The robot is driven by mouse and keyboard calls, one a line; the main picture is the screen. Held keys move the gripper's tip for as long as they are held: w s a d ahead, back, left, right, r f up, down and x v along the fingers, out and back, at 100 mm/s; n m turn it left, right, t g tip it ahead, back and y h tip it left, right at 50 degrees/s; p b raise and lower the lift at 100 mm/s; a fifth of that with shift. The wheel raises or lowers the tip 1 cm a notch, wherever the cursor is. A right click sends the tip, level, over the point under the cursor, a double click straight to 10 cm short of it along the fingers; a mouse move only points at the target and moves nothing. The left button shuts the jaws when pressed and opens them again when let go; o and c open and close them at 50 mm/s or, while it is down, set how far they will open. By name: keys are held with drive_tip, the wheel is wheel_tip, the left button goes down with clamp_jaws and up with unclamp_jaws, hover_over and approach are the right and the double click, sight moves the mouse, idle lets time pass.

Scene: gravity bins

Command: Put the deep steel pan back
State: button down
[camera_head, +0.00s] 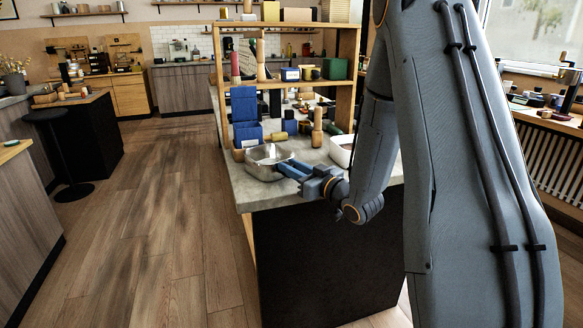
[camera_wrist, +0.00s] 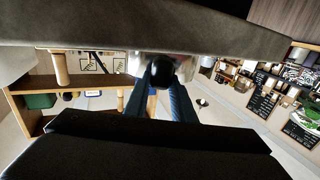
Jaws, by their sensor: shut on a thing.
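The deep steel pan (camera_head: 262,168) is a shiny round vessel near the front left corner of the grey counter (camera_head: 285,197). It looks upright; I cannot tell whether it rests on the counter or is just above it. My gripper (camera_head: 293,168) reaches in from the right with blue fingers, shut on the pan at its right side. In the wrist view, my gripper (camera_wrist: 161,92) has its fingers around a dark rounded end, likely the pan's handle, with a bit of shiny metal (camera_wrist: 183,64) behind. Most of the pan is hidden in that view.
A white bowl (camera_head: 342,151) stands right of my gripper, partly behind my arm. A blue bin (camera_head: 246,117) and wooden cylinders (camera_head: 317,130) stand behind the pan. A wooden shelf (camera_head: 285,83) rises over the counter. The floor (camera_head: 160,230) to the left is clear.

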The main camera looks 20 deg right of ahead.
drive_tip(key=shift+f, duration=0.1)
drive_tip(key=c, duration=1.4)
unclamp_jaws()
drive_tip(key=v, duration=0.7)
drive_tip(key=shift+s, duration=0.35)
drive_tip(key=shift+d, duration=0.1)
